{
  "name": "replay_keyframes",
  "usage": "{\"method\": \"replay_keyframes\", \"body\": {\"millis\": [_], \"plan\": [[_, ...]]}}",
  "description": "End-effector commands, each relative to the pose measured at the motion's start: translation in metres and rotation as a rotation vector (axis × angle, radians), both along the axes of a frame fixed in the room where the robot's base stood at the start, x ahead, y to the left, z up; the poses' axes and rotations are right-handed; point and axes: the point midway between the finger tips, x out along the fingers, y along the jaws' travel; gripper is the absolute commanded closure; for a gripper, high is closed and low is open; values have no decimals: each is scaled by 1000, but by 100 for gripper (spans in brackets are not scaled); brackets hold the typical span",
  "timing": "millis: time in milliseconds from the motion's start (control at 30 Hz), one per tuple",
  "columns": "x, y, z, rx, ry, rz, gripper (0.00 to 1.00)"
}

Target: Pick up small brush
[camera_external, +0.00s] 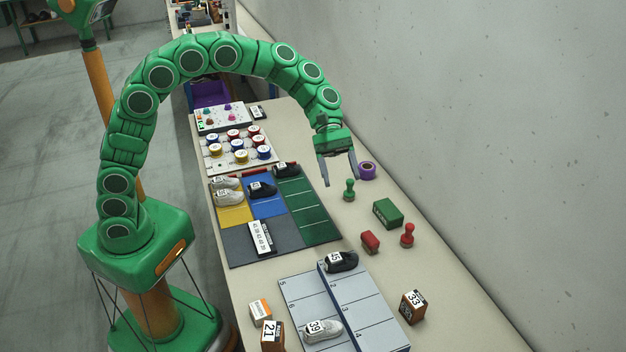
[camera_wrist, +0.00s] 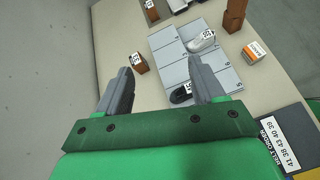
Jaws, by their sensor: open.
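My gripper (camera_external: 339,182) hangs above the far right part of the table, by the green stamp (camera_external: 349,190), with its two fingers apart and nothing between them. In the wrist view its fingers (camera_wrist: 160,78) also stand apart. No object is plainly a small brush. A small red block (camera_external: 370,242) on the right of the table may be it, but its details are too small to tell. It lies apart from my gripper, nearer the camera. I cannot pick it out in the wrist view.
A green box (camera_external: 388,212), a red stamp (camera_external: 408,235) and a purple tape roll (camera_external: 367,171) stand near the red block. A coloured mat (camera_external: 235,245) with shoes lies left. A grey numbered board (camera_external: 365,312) holds shoes in front; a brown box (camera_external: 412,307) stands beside it. A wall borders the right.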

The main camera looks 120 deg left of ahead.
Motion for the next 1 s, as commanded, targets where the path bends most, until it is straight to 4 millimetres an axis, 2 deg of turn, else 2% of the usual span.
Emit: {"method": "replay_keyframes", "body": {"millis": [33, 133, 500, 767, 1000], "plan": [[6, 19, -3, -30, 2, 43, 32], [13, 44, -6, -80, 7, 108, 32], [26, 103, -13, -195, 10, 247, 32], [29, 130, -16, -244, 10, 306, 32], [28, 129, -63, -249, 15, 306, 32]]}}
